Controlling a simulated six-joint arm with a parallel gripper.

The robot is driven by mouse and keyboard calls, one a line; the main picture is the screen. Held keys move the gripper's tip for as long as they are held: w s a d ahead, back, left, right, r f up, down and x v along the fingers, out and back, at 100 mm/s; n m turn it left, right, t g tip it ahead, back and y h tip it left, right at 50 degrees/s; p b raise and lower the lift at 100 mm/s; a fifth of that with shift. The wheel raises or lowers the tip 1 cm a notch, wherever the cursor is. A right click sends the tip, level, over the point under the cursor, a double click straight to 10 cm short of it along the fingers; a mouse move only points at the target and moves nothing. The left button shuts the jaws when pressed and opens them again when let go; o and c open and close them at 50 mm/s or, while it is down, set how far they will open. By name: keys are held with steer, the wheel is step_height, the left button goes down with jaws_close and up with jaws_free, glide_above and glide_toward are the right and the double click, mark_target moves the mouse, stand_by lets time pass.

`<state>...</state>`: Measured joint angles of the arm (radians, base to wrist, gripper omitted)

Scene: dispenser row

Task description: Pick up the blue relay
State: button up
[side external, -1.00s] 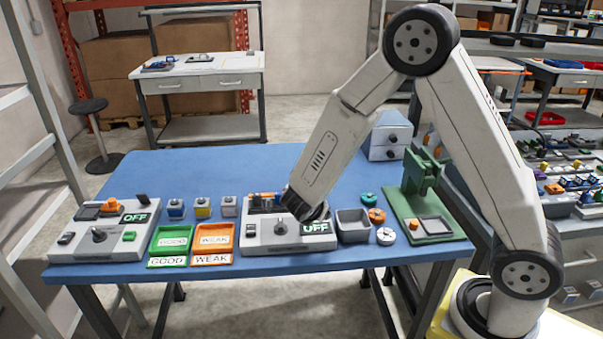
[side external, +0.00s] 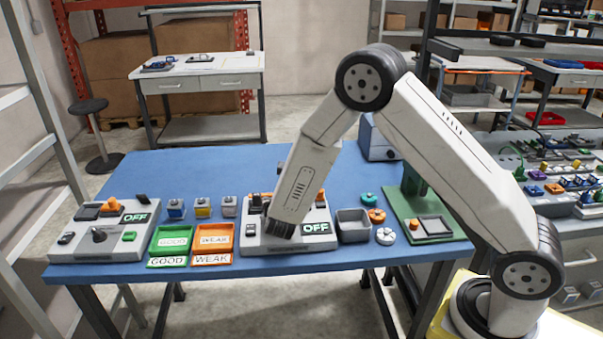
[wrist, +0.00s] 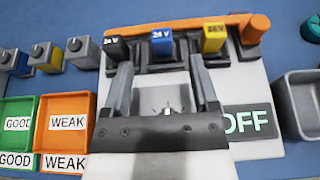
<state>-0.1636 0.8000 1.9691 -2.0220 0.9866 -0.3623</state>
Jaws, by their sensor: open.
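The blue relay (wrist: 162,45), marked 24 V, stands in the middle of a row of three at the back of the grey tester box (side external: 254,243) with the OFF display. A black relay (wrist: 115,50) is to its left and a yellow relay (wrist: 214,40) to its right in the wrist view. My gripper (wrist: 160,68) is open and empty, its fingers pointing towards the row with the blue relay between their lines. The fingers appear short of the relay. In the side view my wrist covers part of the box and hides the fingers and most of the row.
An orange bar (wrist: 190,24) runs behind the relays. A grey bin (side external: 352,226) and a green press (side external: 430,230) stand to the right.

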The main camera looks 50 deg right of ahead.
steer(key=shift+w+d+f, duration=0.25)
steer(key=shift+w+d, duration=0.2)
steer(key=shift+d, duration=0.1)
steer(key=shift+x, duration=2.5)
steer(key=shift+c, duration=0.2)
jaws_close()
